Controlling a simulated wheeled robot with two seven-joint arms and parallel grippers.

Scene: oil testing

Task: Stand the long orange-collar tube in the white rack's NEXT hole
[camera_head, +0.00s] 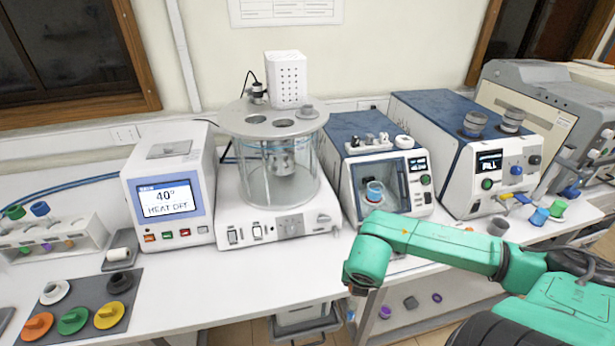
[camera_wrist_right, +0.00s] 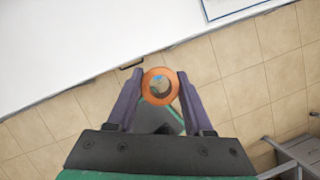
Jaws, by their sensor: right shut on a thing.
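The orange-collar tube (camera_wrist_right: 148,88) shows end-on in the right wrist view, as an orange ring with a grey-blue middle. My right gripper (camera_wrist_right: 160,88) is shut around it, one dark finger on each side. Most of the tube's length is hidden in this end-on view. In the head view my right arm reaches in from the right and its hand end is at the table's front edge; the fingers and tube cannot be made out there. The white rack (camera_head: 88,232) stands at the far left with several tubes, some with green or blue caps. My left gripper is not in view.
A grey mat (camera_head: 90,330) with coloured caps lies in front of the rack. A heater box with a screen (camera_head: 170,196), a glass-walled apparatus (camera_head: 279,180) and blue-topped machines (camera_head: 385,150) line the back. The white tabletop (camera_head: 225,290) is clear at front centre.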

